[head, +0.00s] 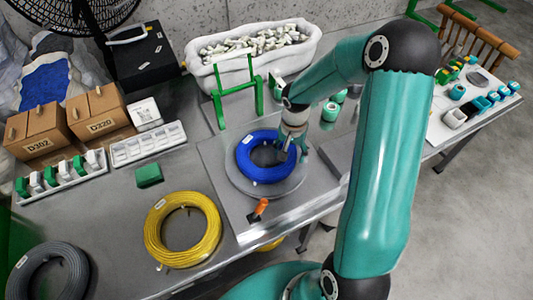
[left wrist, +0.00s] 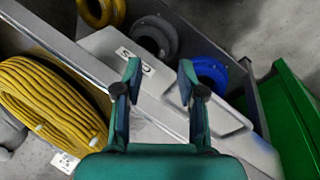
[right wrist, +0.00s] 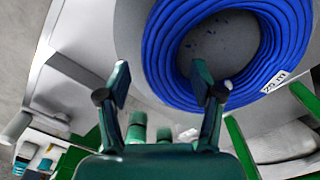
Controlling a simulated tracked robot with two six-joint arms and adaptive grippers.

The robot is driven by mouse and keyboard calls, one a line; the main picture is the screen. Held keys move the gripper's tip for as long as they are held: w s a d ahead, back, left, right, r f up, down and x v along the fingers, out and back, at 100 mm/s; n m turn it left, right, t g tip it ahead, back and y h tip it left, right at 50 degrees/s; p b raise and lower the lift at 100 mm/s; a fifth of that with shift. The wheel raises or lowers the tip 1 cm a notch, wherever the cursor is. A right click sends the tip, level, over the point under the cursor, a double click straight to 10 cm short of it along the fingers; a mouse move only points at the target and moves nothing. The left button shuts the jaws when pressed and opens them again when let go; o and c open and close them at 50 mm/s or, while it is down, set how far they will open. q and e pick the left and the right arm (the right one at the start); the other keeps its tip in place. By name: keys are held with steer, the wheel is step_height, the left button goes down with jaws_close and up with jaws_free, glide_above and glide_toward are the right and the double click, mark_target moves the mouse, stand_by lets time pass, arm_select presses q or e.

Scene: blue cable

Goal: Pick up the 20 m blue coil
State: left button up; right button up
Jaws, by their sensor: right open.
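The blue coil (head: 258,172) lies flat on a round grey plate (head: 232,182) on the bench. In the right wrist view the coil (right wrist: 285,45) fills the upper right, and its white tag (right wrist: 273,86) appears to read 20 m upside down. My right gripper (head: 291,150) is at the coil's right side. It is open, with one finger appearing outside the ring and the other over its inner edge (right wrist: 162,80); contact cannot be told. My left gripper (left wrist: 160,75) is open and empty, and is outside the head view.
A yellow coil (head: 152,235) and a grey coil (head: 40,276) lie to the left. A green frame (head: 258,98) and a white tub (head: 205,76) of small parts stand behind. An orange-handled item (head: 260,208) is at the plate's front. In the left wrist view, another blue ring (left wrist: 212,70) shows.

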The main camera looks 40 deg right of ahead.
mark_target(290, 157)
steer(key=shift+f, duration=1.5)
steer(key=shift+w+r, duration=0.1)
jaws_close()
